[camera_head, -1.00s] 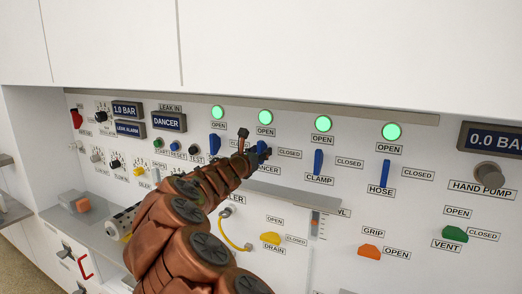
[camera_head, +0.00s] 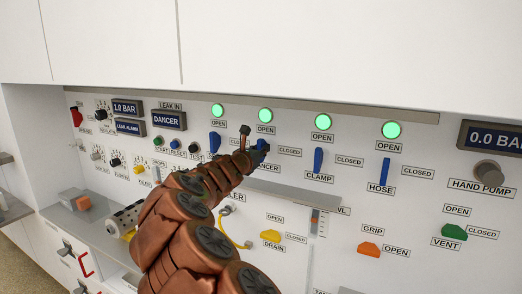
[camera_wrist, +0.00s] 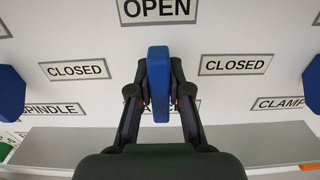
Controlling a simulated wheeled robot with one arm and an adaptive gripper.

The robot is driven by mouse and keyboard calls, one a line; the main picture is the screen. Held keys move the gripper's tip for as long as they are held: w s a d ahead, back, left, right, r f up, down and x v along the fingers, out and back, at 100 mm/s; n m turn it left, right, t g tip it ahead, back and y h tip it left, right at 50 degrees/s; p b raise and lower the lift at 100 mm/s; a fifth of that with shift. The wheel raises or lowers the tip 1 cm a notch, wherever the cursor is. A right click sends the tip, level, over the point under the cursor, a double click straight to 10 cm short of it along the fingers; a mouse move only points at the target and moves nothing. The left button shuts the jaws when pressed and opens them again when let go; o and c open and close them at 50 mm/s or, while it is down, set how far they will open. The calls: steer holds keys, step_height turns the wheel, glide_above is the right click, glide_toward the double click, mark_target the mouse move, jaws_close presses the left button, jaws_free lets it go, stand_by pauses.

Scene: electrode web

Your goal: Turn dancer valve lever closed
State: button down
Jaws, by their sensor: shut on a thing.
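The dancer valve lever (camera_wrist: 159,82) is a blue paddle, upright in the wrist view and pointing at the OPEN sign (camera_wrist: 157,9) above it. A CLOSED sign (camera_wrist: 236,65) is to its right. My gripper (camera_wrist: 160,104) is shut on the lever, one finger on each side. In the head view, my gripper (camera_head: 257,150) is at the panel and hides most of the lever; only a bit of blue (camera_head: 263,145) shows. The DANCER label is partly covered in both views. The green lamp (camera_head: 265,116) above the lever is lit.
Blue levers stand on both sides: the spindle one (camera_head: 215,142) to the left and the clamp one (camera_head: 318,160) to the right, both upright. A grey ledge (camera_head: 290,196) runs below. The hose lever (camera_head: 385,172) is farther right.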

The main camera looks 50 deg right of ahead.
steer(key=shift+f+m+b, duration=0.15)
steer(key=shift+m+b, duration=0.25)
steer(key=shift+b, duration=0.2)
steer(key=m+b, duration=0.3)
steer(key=b, duration=0.1)
steer(key=shift+s+f+m+b, duration=0.1)
steer(key=shift+f+m+b, duration=0.1)
steer(key=shift+m+b, duration=0.2)
steer(key=m+b, duration=0.4)
steer(key=b, duration=0.1)
steer(key=shift+f, duration=0.1)
steer(key=m+b, duration=0.6)
steer(key=b, duration=0.1)
steer(key=shift+s+f+m+b, duration=0.1)
steer(key=shift+m+b, duration=0.2)
steer(key=shift+b, duration=0.05)
steer(key=m+b, duration=0.2)
steer(key=shift+b, duration=0.4)
steer(key=shift+r+m, duration=0.3)
steer(key=shift+m, duration=0.2)
steer(key=c, duration=1.1)
jaws_free()
